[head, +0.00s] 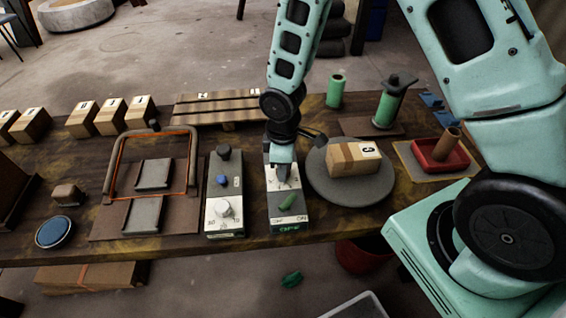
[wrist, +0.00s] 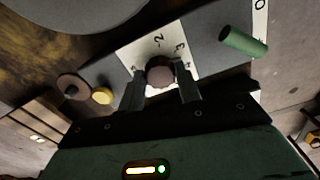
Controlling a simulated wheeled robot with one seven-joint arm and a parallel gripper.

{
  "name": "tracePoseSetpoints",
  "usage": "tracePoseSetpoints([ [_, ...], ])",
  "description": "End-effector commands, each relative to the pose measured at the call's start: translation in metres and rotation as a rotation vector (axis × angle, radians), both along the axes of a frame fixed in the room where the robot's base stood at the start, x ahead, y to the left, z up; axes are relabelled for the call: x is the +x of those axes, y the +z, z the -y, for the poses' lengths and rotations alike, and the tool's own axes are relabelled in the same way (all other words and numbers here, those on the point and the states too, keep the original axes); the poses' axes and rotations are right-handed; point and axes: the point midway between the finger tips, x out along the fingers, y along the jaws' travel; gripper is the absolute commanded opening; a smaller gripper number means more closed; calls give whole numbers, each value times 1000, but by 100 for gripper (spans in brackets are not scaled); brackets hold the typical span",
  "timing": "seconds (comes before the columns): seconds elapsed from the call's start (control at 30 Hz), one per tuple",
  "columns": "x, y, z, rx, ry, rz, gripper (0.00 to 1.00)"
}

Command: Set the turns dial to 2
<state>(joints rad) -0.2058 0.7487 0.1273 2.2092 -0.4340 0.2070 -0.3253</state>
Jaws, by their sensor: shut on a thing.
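The turns dial is a small brown knob (wrist: 160,71) on a white plate with printed numbers, 2 and 3 legible, in the wrist view. My gripper (wrist: 161,84) has its two fingers on either side of the knob and is shut on it. Which number the dial points to cannot be told.
A second control box (head: 224,208) with a white knob stands close on the left. A round grey turntable (head: 350,191) bearing a wooden block (head: 353,158) is close on the right. In the wrist view a yellow button (wrist: 103,96) and a brown knob (wrist: 72,87) lie left of the dial.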

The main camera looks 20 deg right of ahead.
Motion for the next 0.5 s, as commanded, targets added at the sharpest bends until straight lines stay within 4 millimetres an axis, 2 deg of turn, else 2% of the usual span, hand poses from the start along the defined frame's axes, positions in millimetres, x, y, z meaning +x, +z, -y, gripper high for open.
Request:
tracePoseSetpoints([
  [0.5,1,3,0,1,489,3,11],
])
